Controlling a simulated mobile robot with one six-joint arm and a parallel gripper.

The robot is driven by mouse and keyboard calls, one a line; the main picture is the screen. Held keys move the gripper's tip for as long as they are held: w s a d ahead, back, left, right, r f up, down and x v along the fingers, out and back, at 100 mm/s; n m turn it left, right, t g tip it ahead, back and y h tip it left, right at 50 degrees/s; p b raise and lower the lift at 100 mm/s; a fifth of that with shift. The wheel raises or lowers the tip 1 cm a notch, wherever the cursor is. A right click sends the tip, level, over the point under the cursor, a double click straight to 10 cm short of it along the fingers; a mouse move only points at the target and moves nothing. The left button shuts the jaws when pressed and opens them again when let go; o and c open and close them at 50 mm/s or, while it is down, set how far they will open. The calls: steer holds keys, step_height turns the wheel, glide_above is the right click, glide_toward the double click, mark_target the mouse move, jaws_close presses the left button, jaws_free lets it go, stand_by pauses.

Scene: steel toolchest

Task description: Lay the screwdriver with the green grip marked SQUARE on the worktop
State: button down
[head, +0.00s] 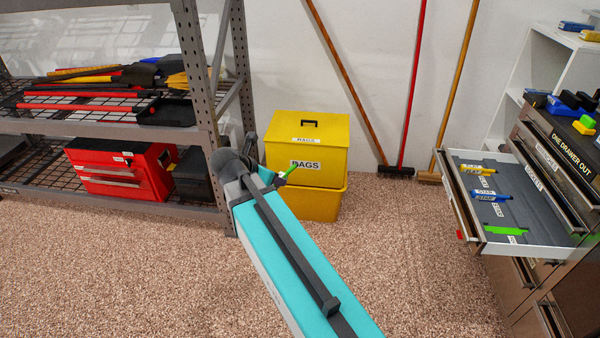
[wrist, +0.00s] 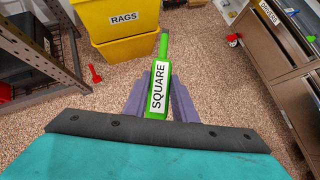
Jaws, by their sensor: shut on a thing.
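The screwdriver (wrist: 160,85) with the green grip marked SQUARE stands between my gripper's fingers (wrist: 160,98) in the wrist view, its label facing the camera. My gripper (head: 272,178) is shut on it. In the head view only a small green part of the screwdriver (head: 291,170) shows at the end of my arm, in front of the yellow bins and clear of the floor. The steel toolchest (head: 525,285) is at the right, well away from my gripper. Only part of its worktop (head: 545,121) shows, with blue, black, green and yellow things on it.
A drawer (head: 468,216) of the chest is pulled out, holding a yellow screwdriver (head: 477,171), a blue screwdriver (head: 490,197) and a flat green patch (head: 505,231). Yellow bins (head: 318,205) and a steel rack (head: 207,95) stand behind my arm. Floor between arm and chest is clear.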

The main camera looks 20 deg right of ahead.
steer(key=s+a+n+t, duration=0.1)
steer(key=a, duration=0.8)
steer(key=shift+s+r+n+y, duration=0.25)
steer(key=shift+r+n+y, duration=0.05)
steer(key=shift+y, duration=0.1)
